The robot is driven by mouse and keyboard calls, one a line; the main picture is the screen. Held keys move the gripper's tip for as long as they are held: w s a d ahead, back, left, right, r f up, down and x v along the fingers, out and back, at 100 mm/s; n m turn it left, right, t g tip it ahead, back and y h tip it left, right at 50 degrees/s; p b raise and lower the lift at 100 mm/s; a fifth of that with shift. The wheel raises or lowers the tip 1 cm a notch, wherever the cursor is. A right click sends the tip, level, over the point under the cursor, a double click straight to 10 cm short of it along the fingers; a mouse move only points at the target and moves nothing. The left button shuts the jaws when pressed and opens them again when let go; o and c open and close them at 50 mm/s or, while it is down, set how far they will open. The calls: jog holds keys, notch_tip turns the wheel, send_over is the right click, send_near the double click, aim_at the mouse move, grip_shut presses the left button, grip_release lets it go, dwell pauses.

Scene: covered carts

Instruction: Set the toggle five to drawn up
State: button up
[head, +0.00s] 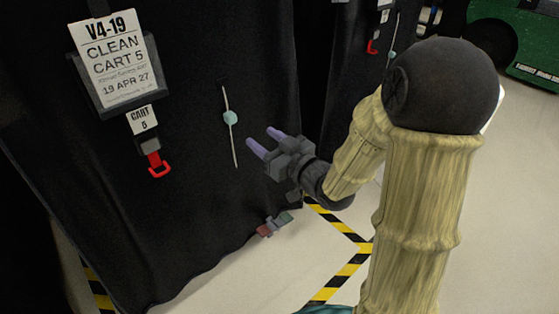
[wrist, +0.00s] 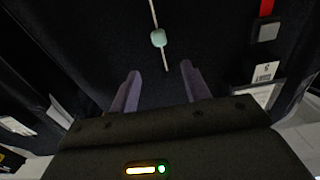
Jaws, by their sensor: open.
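The toggle, a pale teal bead (head: 230,117) on a thin light cord (head: 235,150), sits on the front of the black cover (head: 190,200) of cart 5. Cord shows both above and below the bead. My gripper (head: 261,142) is open and empty, to the right of the bead and a little lower in the head view, apart from it.
A label reading Clean Cart 5 (head: 115,55) and a red buckle pull (head: 158,165) are left of the cord. A red and green clip (head: 273,223) is at the cover's bottom edge. Another covered cart (head: 345,60) stands behind. Striped tape (head: 340,228) marks the floor.

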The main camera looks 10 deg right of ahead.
jog(key=shift+s+d+f+b, duration=0.1)
jog(key=shift+f+b, duration=0.1)
jog(key=shift+b, duration=0.25)
jog(key=b+v, duration=0.4)
jog(key=b, duration=0.1)
jog(key=shift+s+r, duration=0.1)
jog(key=shift+s, duration=0.2)
